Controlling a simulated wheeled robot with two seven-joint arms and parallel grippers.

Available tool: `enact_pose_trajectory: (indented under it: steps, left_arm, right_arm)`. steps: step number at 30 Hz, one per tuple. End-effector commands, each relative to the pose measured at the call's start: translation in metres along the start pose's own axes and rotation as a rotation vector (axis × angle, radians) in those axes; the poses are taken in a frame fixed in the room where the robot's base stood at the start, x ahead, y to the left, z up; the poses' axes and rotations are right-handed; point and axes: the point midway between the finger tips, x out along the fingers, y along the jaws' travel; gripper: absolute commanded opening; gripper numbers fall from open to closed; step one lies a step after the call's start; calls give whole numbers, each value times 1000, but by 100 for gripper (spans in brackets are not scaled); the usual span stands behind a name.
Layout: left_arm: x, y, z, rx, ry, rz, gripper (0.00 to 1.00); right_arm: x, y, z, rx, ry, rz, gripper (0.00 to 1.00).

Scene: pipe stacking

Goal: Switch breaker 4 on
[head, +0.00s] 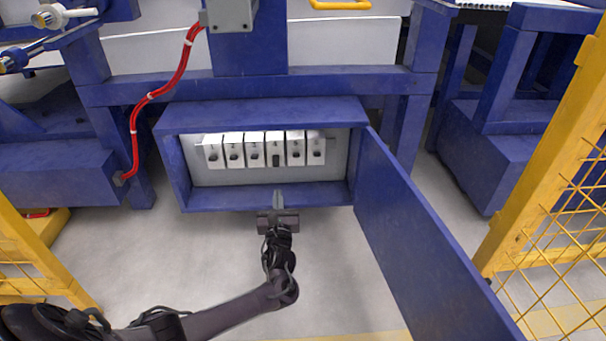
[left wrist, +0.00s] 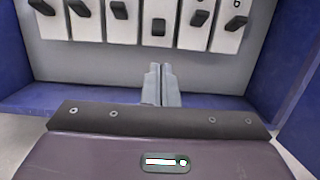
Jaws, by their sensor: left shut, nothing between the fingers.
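A row of several white breakers with dark toggles stands inside the open blue box. Breaker 4 (head: 275,142), counted from the left, has its toggle (head: 276,160) lower than its neighbours' toggles. In the left wrist view breaker 4's toggle (left wrist: 158,27) also sits lower than those to its left. My left gripper (head: 278,197) is shut and empty at the box's lower front edge, below and in front of breaker 4. In the left wrist view its two fingers (left wrist: 161,82) are together, pointing toward breaker 4 and apart from it. My right gripper is not in view.
The blue box (head: 262,112) has walls around the breakers. Its blue door (head: 425,235) hangs open to the right. A red cable (head: 163,88) runs down at the left. Yellow mesh fencing (head: 560,200) stands at the right. The grey floor before the box is clear.

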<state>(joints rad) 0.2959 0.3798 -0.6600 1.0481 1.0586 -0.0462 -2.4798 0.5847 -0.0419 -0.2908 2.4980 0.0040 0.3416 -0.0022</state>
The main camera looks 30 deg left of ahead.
Motion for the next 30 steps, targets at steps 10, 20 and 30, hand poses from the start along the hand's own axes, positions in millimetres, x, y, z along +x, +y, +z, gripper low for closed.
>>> enact_pose_trajectory:
  steps: [10,20,30]
  left_arm:
    - [51,2,-6,9,-4,5,0]
    - [94,1,-4,8,0,2,0]
    - [99,1,0,8,1,1,0]
  right_arm:
    - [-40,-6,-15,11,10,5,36]
    - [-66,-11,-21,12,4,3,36]
    - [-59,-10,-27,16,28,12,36]
